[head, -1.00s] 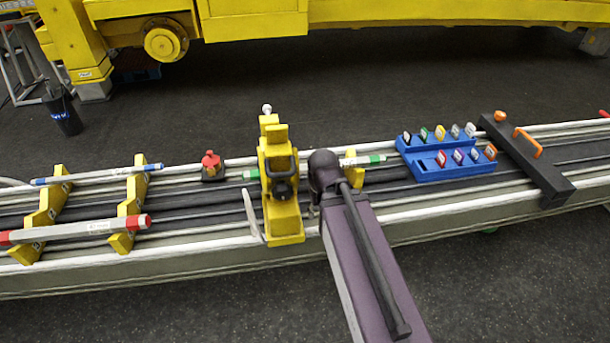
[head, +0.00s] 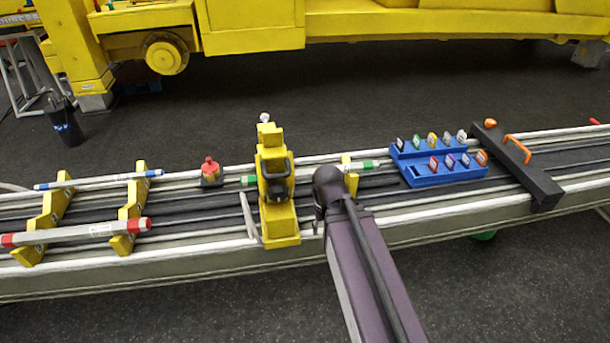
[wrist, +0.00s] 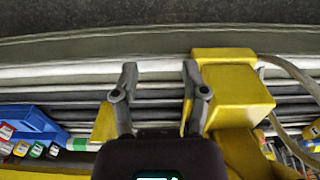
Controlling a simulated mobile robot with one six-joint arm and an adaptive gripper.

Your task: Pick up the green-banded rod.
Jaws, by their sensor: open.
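The green-banded rod (head: 370,165) lies lengthwise along the rail bench in the head view. It is white with a green band near each end. Its middle is hidden behind the yellow clamp stand (head: 276,190) and my arm. In the wrist view a short piece of the rod's green end (wrist: 79,144) shows at lower left; the rest is hidden behind my gripper body. My gripper (wrist: 160,66) is open, with nothing seen between its fingers, beside the yellow clamp stand (wrist: 235,95). In the head view its fingers are mostly hidden by my wrist.
A yellow rod support (head: 350,172) stands just right of my wrist. A blue rack (head: 437,175) with several coloured tags and a black bar with an orange handle (head: 518,165) are further right. A red knob piece (head: 210,172) and a red-ended rod (head: 75,233) on yellow supports are left.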

